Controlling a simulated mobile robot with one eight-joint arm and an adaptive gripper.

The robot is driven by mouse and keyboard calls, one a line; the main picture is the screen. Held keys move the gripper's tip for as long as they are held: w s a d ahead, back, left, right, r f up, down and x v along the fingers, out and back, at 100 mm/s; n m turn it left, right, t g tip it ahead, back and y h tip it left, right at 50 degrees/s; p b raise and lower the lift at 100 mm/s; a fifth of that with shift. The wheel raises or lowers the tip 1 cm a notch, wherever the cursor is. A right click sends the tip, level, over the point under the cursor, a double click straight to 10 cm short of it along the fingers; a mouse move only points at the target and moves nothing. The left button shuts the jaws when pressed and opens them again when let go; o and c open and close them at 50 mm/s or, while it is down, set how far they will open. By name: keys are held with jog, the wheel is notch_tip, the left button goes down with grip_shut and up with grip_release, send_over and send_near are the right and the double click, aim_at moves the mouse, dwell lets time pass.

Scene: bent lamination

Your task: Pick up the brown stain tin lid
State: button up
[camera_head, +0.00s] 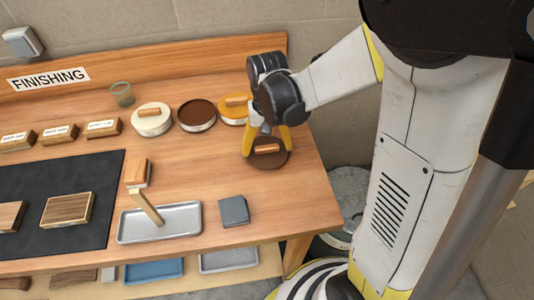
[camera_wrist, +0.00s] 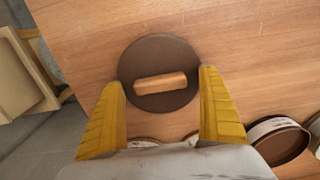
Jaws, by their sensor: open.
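The brown stain tin lid (camera_head: 277,159) is a dark brown disc with a light wooden bar handle (camera_head: 267,149). It lies flat on the wooden bench near its right end. In the wrist view the lid (camera_wrist: 160,52) and its handle (camera_wrist: 160,84) sit ahead of the fingertips. My gripper (camera_head: 268,150) is directly above the lid with its yellow fingers pointing down. In the wrist view my gripper (camera_wrist: 160,78) is open, one finger on each side of the handle, with nothing between the pads. Whether the fingertips touch the lid cannot be told.
A metal tray (camera_head: 185,222) with a brush and a grey block (camera_head: 234,210) stand in front. The bench's right edge is close.

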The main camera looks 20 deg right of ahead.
jog(key=shift+r, duration=0.1)
jog(key=c, duration=1.2)
jog(key=shift+c, duration=0.2)
